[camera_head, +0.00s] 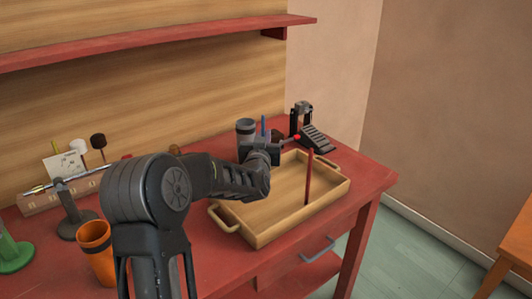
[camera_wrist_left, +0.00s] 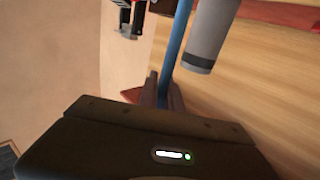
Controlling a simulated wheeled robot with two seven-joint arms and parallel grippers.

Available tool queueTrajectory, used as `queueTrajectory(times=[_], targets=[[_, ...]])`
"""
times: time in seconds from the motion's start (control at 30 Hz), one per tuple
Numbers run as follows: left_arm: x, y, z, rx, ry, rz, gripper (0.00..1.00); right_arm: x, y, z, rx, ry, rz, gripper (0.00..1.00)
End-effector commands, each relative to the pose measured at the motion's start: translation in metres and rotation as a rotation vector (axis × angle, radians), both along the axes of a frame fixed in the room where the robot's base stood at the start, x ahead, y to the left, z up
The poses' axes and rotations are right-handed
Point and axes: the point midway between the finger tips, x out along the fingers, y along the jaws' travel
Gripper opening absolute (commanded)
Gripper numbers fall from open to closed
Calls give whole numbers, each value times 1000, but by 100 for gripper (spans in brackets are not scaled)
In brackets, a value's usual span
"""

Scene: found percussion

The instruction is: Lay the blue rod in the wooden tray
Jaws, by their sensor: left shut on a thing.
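My left gripper (camera_head: 272,148) is at the back left of the wooden tray (camera_head: 302,217), shut on the blue rod (camera_head: 264,125). In the left wrist view the blue rod (camera_wrist_left: 177,42) runs out from between the fingers (camera_wrist_left: 163,93), beside a grey cylinder (camera_wrist_left: 212,35). My right gripper is not in view.
A black pedal with a beater (camera_head: 316,138) stands behind the tray. An orange cup (camera_head: 97,248) and a stand (camera_head: 72,220) are at the left. A red shelf (camera_head: 160,37) runs overhead.

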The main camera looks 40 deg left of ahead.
Motion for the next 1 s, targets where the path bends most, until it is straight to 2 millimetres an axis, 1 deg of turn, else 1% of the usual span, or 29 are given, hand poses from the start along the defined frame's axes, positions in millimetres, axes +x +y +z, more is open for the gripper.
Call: queueTrajectory(times=[0.03, 0.33, 0.43, 0.53, 0.63, 0.9, 1.0], targets=[[0, 0, -3, 0, 0, 0, 0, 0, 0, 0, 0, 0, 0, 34], [0, 0, -5, 0, 0, 0, 0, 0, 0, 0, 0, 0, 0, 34], [0, 0, -15, -1, 2, -1, 0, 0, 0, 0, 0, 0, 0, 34], [0, 0, -30, -2, 3, -1, 0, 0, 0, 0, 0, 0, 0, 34], [0, -1, -39, -1, 2, -2, 0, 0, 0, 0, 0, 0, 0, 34], [0, -1, -40, 0, -1, -1, 0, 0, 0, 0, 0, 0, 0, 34], [0, 0, -43, 1, -1, -1, 0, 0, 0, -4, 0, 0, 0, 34]])
